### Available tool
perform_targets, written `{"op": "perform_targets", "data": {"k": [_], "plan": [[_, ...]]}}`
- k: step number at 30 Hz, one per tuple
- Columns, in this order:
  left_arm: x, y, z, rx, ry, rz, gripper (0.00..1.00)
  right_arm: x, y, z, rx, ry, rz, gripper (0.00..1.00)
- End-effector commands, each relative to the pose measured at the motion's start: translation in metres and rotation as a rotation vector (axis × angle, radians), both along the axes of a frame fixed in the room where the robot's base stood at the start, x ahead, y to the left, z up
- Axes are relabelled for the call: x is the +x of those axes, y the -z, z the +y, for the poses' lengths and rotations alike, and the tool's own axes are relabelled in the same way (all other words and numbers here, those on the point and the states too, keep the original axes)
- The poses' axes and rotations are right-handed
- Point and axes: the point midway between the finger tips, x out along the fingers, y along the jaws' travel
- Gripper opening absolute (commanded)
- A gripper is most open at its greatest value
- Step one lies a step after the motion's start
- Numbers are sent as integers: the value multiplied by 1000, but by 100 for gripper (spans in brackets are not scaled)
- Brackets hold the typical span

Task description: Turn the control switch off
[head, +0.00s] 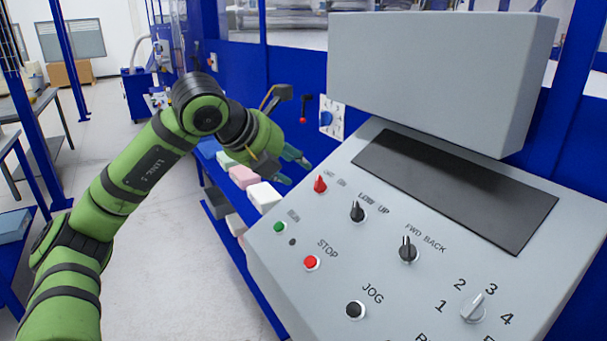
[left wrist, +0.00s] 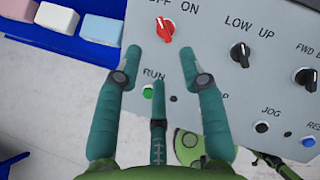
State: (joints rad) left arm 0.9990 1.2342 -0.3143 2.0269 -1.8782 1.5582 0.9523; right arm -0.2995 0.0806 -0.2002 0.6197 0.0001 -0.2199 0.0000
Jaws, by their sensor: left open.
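The control switch (head: 320,184) is a red knob at the upper left of the grey control panel, under OFF/ON lettering. It also shows in the left wrist view (left wrist: 166,29) at the top centre; which label it points to is hard to tell. My left gripper (head: 296,168) is just up and left of the switch in the head view. In the left wrist view its teal fingers (left wrist: 160,52) are spread apart, with the knob just beyond the tips and between their lines. Nothing is held, and the fingers appear apart from the knob. My right gripper is not in view.
The black LOW/UP knob (head: 357,212) is right of the switch. The green RUN button (head: 279,227) and red STOP button (head: 312,262) sit below. A grey box (head: 435,75) overhangs the panel's back. A blue rack (head: 255,185) with coloured foam blocks stands left.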

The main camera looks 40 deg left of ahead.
Motion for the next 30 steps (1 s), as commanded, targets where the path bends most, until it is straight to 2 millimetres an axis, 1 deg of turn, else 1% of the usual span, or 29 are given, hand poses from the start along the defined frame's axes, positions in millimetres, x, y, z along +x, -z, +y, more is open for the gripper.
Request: {"op": "perform_targets", "data": {"k": [1, 3, 9, 25, 28, 30], "plan": [[-7, -6, 1, 2, 0, -3, 41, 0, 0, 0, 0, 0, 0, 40], [-14, -13, 2, 1, 0, -3, 41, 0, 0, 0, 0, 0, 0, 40], [-24, -21, 2, 0, 1, 0, 41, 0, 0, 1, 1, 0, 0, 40], [-24, -22, 2, -1, 1, 0, 41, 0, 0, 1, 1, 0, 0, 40], [-24, -29, 2, 0, 0, -1, 41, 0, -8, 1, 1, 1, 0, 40], [-24, -43, 2, 0, 0, -1, 41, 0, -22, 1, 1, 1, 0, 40]]}}
